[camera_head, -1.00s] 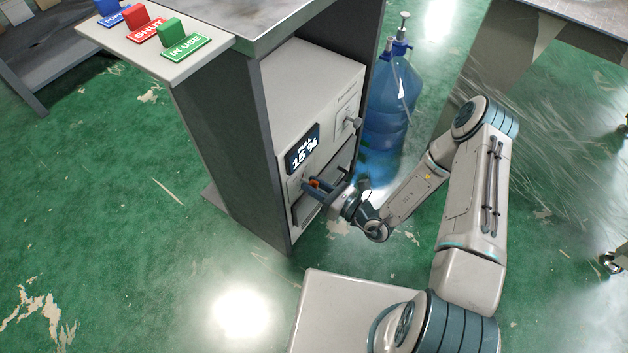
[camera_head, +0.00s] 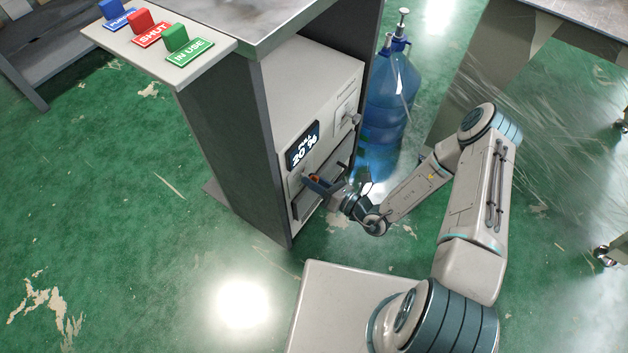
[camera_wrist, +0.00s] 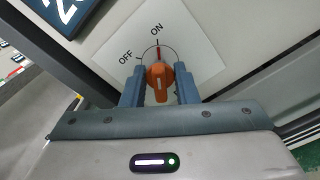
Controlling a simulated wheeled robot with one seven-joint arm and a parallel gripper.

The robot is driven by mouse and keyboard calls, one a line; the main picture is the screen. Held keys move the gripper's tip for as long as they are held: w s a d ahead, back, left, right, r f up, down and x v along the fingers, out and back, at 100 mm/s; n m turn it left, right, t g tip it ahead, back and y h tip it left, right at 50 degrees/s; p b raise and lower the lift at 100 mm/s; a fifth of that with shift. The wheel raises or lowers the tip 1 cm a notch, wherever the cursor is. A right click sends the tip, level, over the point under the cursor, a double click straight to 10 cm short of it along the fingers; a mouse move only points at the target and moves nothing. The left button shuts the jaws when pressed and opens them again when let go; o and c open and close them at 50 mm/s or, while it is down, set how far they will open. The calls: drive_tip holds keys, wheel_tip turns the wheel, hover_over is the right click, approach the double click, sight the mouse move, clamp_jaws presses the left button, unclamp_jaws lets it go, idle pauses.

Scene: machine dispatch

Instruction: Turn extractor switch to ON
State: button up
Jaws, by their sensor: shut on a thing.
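The extractor switch (camera_wrist: 158,82) is an orange knob on a white plate (camera_wrist: 190,45) with OFF and ON printed around a thin arc. In the wrist view the knob sits between the two blue-grey fingers of my gripper (camera_wrist: 160,88), which is shut on it. The knob's upper end, with a red mark above it, points up towards the ON label (camera_wrist: 157,29); the OFF label (camera_wrist: 126,57) lies to its left. In the head view my gripper (camera_head: 317,183) is at the cabinet front, just below the display (camera_head: 303,147), which reads 20 %. The fingers mostly hide the knob there.
The light machine (camera_head: 312,95) sits inside a dark cabinet (camera_head: 225,140). Another knob (camera_head: 352,119) is on its right side. Blue water bottles (camera_head: 390,90) stand behind. Blue, red and green signs (camera_head: 177,40) sit on the shelf above. The floor at left is clear.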

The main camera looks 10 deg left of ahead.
drive_tip(key=o, duration=0.6)
drive_tip(key=shift+d+f, duration=0.1)
drive_tip(key=shift+o, duration=0.2)
drive_tip(key=shift+s, duration=0.1)
drive_tip(key=p+v, duration=0.2)
drive_tip(key=v, duration=1.1)
drive_tip(key=shift+d+p, duration=0.3)
drive_tip(key=shift+d, duration=0.05)
drive_tip(key=shift+s, duration=0.15)
drive_tip(key=s+d+r+n+g+h+p, duration=0.1)
drive_tip(key=d+r+n+h+p, duration=0.3)
drive_tip(key=r, duration=1.6)
drive_tip(key=s+d+r+n+g+h+p, duration=0.1)
drive_tip(key=s+d+r+n+h+p, duration=0.3)
drive_tip(key=r, duration=1.7)
drive_tip(key=s+d+r+n+g+h+p, duration=0.2)
drive_tip(key=d+r+n+h+p, duration=0.3)
drive_tip(key=r+n+p, duration=1.1)
wheel_tip(320, 180, up, 5)
drive_tip(key=n+h, duration=0.3)
drive_tip(key=n, duration=0.2)
drive_tip(key=shift+s+h+p, duration=0.3)
drive_tip(key=shift+s+p, duration=0.1)
